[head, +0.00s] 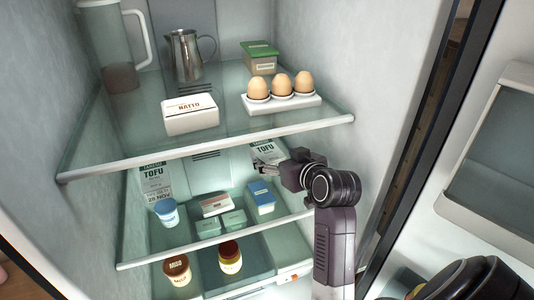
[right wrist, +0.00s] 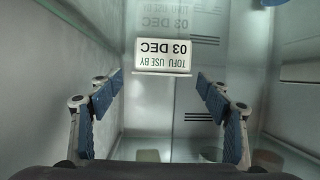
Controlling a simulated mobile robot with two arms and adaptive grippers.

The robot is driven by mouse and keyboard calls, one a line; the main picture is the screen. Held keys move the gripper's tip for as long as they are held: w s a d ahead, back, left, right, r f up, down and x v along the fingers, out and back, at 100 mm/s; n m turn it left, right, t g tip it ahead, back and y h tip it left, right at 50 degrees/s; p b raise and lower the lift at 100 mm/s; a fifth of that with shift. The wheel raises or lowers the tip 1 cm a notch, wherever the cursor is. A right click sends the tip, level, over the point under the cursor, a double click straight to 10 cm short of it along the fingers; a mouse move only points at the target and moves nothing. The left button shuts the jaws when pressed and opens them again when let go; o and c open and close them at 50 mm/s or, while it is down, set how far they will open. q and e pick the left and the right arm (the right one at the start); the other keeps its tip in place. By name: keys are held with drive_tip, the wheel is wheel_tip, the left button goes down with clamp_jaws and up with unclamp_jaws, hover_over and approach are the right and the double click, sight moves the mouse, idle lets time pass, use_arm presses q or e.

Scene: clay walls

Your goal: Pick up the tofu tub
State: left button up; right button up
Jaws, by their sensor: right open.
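A white tofu pack (head: 262,149) stands at the back right of the middle shelf, partly hidden by my right gripper (head: 265,166). In the right wrist view, a white face reading TOFU USE BY 03 DEC (right wrist: 163,56) shows upside down. It lies ahead of and between the two spread fingers (right wrist: 157,84), with no finger touching it. My right gripper is open and empty. My left gripper is not in view.
The middle shelf (head: 215,242) also bears a blue-lidded cup (head: 166,212), small boxes (head: 216,205) and a blue-topped box (head: 260,197). The upper shelf (head: 210,142) holds a natto box (head: 190,114) and eggs above my gripper. The fridge's right wall (head: 365,130) is close to my arm.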

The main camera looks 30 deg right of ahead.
sight(269, 155)
drive_tip(key=p+x, duration=0.2)
drive_tip(key=x, duration=0.1)
drive_tip(key=shift+w+a+f, duration=0.15)
drive_tip(key=shift+w, duration=0.15)
drive_tip(key=shift+p+x, duration=0.3)
drive_tip(key=shift+x, duration=0.9)
drive_tip(key=shift+f, duration=0.15)
drive_tip(key=c, duration=0.5)
drive_tip(key=shift+s, duration=0.1)
drive_tip(key=c, duration=0.5)
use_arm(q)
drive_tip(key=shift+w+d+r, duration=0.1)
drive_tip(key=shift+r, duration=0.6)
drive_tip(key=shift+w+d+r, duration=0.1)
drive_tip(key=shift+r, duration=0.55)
use_arm(e)
drive_tip(key=c, duration=0.5)
